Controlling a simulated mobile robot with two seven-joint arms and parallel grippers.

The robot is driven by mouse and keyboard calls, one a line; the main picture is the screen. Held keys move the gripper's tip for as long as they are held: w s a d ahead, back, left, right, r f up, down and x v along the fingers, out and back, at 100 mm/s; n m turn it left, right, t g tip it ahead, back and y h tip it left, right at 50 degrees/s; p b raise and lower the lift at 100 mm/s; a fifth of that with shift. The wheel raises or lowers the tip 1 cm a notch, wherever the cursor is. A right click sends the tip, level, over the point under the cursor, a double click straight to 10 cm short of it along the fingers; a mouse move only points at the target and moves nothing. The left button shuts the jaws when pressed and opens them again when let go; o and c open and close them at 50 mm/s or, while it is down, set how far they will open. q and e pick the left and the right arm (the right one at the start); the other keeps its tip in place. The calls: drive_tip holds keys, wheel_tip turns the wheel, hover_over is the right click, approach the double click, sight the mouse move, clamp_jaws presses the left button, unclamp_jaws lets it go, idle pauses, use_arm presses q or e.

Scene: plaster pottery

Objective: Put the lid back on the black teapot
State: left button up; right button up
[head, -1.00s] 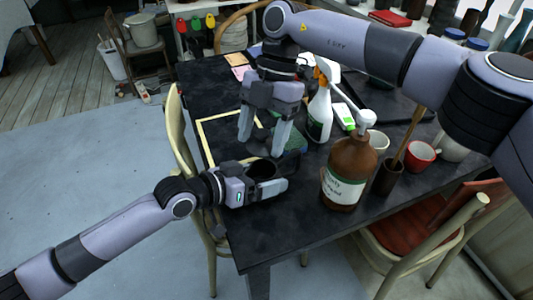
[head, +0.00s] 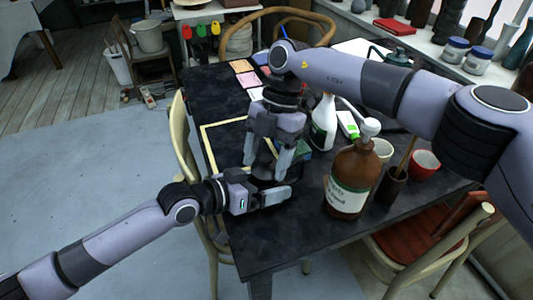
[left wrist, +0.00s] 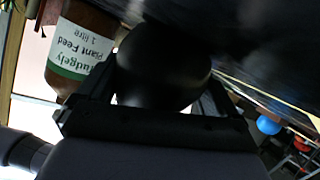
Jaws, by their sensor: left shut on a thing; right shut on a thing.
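The black teapot (head: 265,181) stands near the table's left edge, mostly covered by my grippers in the head view. My left gripper (head: 272,196) is shut on it from the left. The left wrist view shows its dark rounded body (left wrist: 163,68) between the fingers. My right gripper (head: 268,160) points down directly above the teapot, its fingertips at the height of its top. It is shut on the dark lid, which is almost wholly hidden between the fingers. I cannot tell whether the lid touches the teapot's rim.
A brown pump bottle (head: 351,180) stands close on the right of the teapot, with a white spray bottle (head: 323,122) behind it. A dark brown cup (head: 391,187) and a red mug (head: 424,165) are farther right. A cream chair (head: 183,150) stands at the table's left edge.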

drive_tip(key=shift+f, duration=0.35)
drive_tip(key=shift+s+f, duration=0.1)
drive_tip(key=shift+f, duration=0.75)
idle(0.8)
drive_tip(key=shift+r, duration=0.55)
drive_tip(key=shift+f, duration=0.65)
idle(1.7)
drive_tip(key=shift+r, duration=0.5)
drive_tip(key=shift+d+f, duration=0.1)
drive_tip(key=shift+f, duration=0.5)
idle(1.8)
drive_tip(key=o, duration=0.8)
